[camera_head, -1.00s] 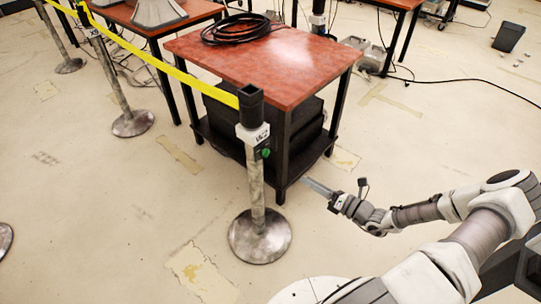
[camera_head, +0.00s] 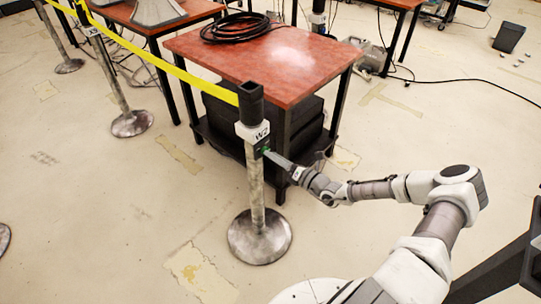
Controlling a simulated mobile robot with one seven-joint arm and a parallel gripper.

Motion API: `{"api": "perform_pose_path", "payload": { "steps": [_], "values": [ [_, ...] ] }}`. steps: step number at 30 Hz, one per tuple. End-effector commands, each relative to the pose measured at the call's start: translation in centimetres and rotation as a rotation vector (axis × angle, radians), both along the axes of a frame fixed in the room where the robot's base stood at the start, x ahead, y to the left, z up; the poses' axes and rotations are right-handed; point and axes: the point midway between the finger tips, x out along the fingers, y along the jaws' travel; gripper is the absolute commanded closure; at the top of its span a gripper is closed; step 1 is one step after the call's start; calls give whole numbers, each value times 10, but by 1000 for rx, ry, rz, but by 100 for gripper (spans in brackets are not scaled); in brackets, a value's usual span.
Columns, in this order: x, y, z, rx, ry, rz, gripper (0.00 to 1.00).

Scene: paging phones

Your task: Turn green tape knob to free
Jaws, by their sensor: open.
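The green knob (camera_head: 266,149) is a small round part on the right side of a barrier post (camera_head: 257,190), just under a white label reading W2. A yellow tape (camera_head: 185,75) runs from the post's dark head (camera_head: 250,100) up to the left. My gripper (camera_head: 272,156) is at the knob, its fingertips pointing left and overlapping it in the view. The gripper is open. The fingertips partly hide the knob, and I cannot tell whether they touch it or are around it. The knob's turned position is too small to read.
A red-topped table (camera_head: 270,62) with a coiled black cable (camera_head: 238,27) stands right behind the post. A second post (camera_head: 112,85) stands at the left. The post's round base (camera_head: 260,238) rests on the floor. Open floor lies left and right.

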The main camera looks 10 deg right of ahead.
Motion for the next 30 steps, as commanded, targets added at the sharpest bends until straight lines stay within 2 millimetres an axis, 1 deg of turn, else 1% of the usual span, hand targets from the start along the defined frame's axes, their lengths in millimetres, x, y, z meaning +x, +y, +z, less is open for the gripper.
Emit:
{"api": "perform_pose_path", "payload": {
  "steps": [3,6,15,17,21,23,30],
  "values": [
    [11,8,-1,2,-1,0,55],
    [15,11,-1,1,1,0,55],
    [17,12,0,0,1,-1,55],
    [17,12,0,1,1,-1,64],
    [17,12,0,1,0,-1,89],
    [17,12,0,1,0,-1,100],
    [17,12,0,-3,-2,0,100]
  ]
}}
